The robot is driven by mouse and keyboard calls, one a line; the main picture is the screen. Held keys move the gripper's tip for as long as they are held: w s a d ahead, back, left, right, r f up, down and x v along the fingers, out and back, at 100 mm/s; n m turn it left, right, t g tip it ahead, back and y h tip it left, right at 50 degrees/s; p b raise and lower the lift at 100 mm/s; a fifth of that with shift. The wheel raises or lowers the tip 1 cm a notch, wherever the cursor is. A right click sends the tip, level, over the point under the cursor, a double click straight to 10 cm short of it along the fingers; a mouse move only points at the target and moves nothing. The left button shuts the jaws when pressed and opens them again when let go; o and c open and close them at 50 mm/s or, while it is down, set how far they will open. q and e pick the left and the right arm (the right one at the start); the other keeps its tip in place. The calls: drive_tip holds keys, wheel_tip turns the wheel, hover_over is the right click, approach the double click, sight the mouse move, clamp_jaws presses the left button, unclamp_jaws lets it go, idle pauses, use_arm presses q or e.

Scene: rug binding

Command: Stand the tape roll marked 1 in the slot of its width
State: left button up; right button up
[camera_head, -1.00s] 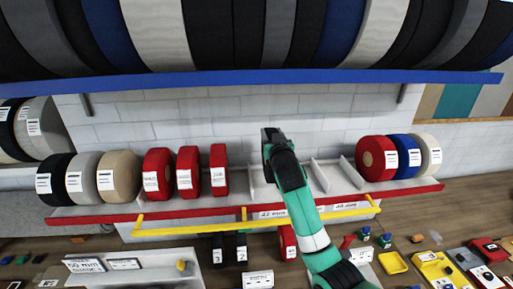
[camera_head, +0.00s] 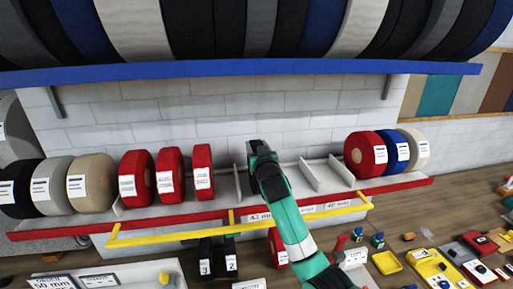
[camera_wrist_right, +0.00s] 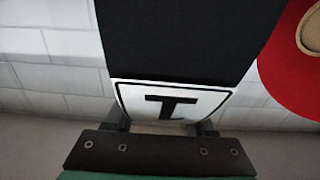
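The black tape roll marked 1 (camera_wrist_right: 176,45) fills the upper middle of the right wrist view, its white label "1" (camera_wrist_right: 172,104) facing the camera upside down. My right gripper (camera_wrist_right: 165,126) has its fingers on either side of the labelled part and is shut on it. In the head view the roll (camera_head: 252,150) shows edge-on and upright at the tip of my right gripper (camera_head: 264,160), over the shelf's slotted part. White dividers (camera_head: 311,176) stand to its right. Slot labels on the front edge read roughly "42 mm" (camera_head: 260,217) and "48 mm" (camera_head: 327,207). The roll's bottom is hidden. My left gripper is not in view.
Red rolls (camera_head: 203,171) stand to the left; red, blue and white rolls (camera_head: 366,155) stand to the right. A yellow rail (camera_head: 160,236) runs before the shelf. Black rolls marked 3 (camera_head: 205,257) and 2 (camera_head: 231,255) stand below. A blue-edged shelf (camera_head: 160,72) is overhead.

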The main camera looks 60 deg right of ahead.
drive_tip(key=o, duration=0.4)
drive_tip(key=shift+c, duration=0.2)
drive_tip(key=shift+r, duration=0.15)
drive_tip(key=shift+s+a, duration=0.25)
drive_tip(key=shift+a, duration=0.05)
drive_tip(key=v, duration=0.5)
drive_tip(key=p+v, duration=0.6)
drive_tip(key=shift+a, duration=0.1)
